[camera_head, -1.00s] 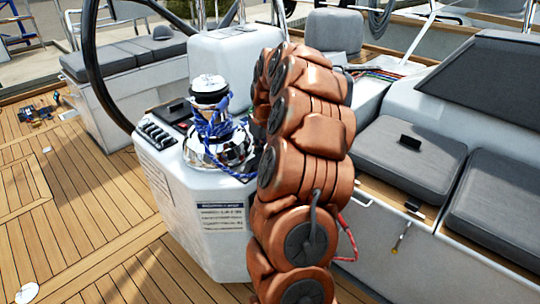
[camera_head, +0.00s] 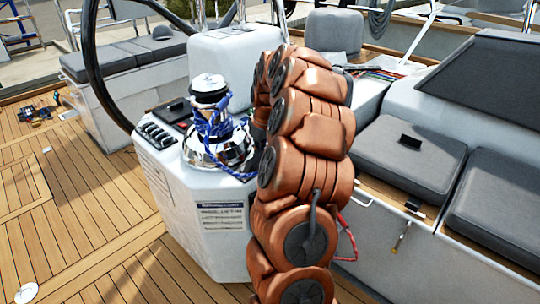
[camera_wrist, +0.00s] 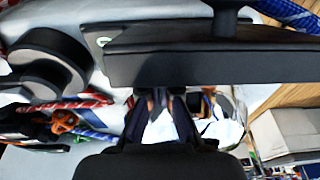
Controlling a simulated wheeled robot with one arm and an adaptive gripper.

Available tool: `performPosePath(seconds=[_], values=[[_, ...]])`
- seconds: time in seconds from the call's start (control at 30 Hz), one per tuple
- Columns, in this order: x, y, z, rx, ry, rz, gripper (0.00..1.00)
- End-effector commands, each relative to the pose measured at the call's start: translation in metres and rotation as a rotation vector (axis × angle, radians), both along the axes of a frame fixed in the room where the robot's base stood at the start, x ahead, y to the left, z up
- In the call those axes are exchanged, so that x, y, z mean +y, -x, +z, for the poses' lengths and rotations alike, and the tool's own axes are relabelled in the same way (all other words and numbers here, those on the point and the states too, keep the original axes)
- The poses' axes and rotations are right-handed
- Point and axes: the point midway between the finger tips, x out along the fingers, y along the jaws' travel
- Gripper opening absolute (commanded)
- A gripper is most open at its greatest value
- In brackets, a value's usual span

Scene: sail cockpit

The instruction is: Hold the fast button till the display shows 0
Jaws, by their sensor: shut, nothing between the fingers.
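A white pedestal (camera_head: 222,250) stands at the middle left in the head view, with a chrome winch (camera_head: 222,148) wrapped in blue rope on top. A row of black switches (camera_head: 156,134) and a small red-marked panel (camera_head: 183,126) sit left of the winch. I cannot tell which is the fast button, and no readable display shows. My gripper is hidden behind my arm in the head view. In the wrist view my gripper (camera_wrist: 160,108) is shut and empty, its tips close to the lower edge of a black box (camera_wrist: 220,55). I cannot tell whether they touch.
A black steering wheel (camera_head: 95,75) stands behind the pedestal. Grey cushioned benches (camera_head: 410,155) line the right side. Free teak deck (camera_head: 70,210) lies to the left. In the wrist view, red and blue ropes (camera_wrist: 75,110) lie at the left.

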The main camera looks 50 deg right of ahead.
Motion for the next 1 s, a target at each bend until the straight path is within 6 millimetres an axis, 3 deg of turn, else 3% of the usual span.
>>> performPosePath(seconds=[0.57,1.0], values=[[0.000,0.000,-0.014,0.001,0.000,0.000,0.00],[0.000,0.000,0.021,0.000,0.001,-0.001,0.00]])
